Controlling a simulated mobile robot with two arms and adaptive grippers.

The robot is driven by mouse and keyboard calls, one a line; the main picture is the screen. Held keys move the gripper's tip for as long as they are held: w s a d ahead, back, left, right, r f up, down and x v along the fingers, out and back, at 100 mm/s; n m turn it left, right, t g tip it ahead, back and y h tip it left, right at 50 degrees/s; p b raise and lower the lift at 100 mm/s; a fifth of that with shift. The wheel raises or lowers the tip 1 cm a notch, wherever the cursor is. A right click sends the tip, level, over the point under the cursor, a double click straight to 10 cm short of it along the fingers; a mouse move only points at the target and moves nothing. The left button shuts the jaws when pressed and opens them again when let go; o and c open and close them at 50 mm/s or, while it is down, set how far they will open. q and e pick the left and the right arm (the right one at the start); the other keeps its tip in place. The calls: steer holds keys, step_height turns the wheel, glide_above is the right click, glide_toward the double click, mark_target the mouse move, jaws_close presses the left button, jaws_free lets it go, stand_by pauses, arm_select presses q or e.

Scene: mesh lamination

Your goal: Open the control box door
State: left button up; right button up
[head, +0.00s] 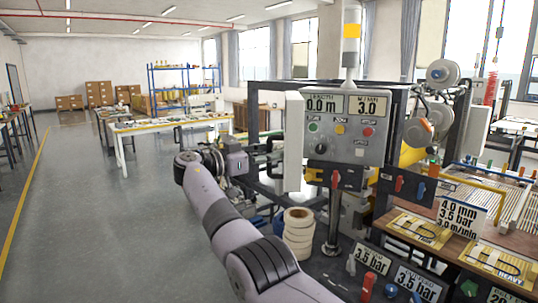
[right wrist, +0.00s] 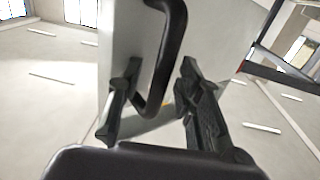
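The control box (head: 345,138) stands on a post, its grey front carrying two displays, buttons and a dark knob. A pale door panel (head: 293,140) stands at its left side; I cannot tell whether it is ajar. In the right wrist view, the pale door (right wrist: 135,45) carries a black bar handle (right wrist: 176,50). My right gripper (head: 272,152) is at the panel's left side. In the right wrist view its fingers (right wrist: 158,85) are apart, one on each side of the handle, with a visible gap on the left. My left gripper is not in view.
Stacked cream rolls (head: 299,232) stand below the control box. A wooden bench (head: 440,255) with signs and small valves is at the right, before the machine. A work table (head: 165,126) stands farther back. The grey floor (head: 110,220) at left is clear.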

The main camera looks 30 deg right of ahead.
steer(key=a, duration=0.7)
steer(key=shift+a, duration=0.25)
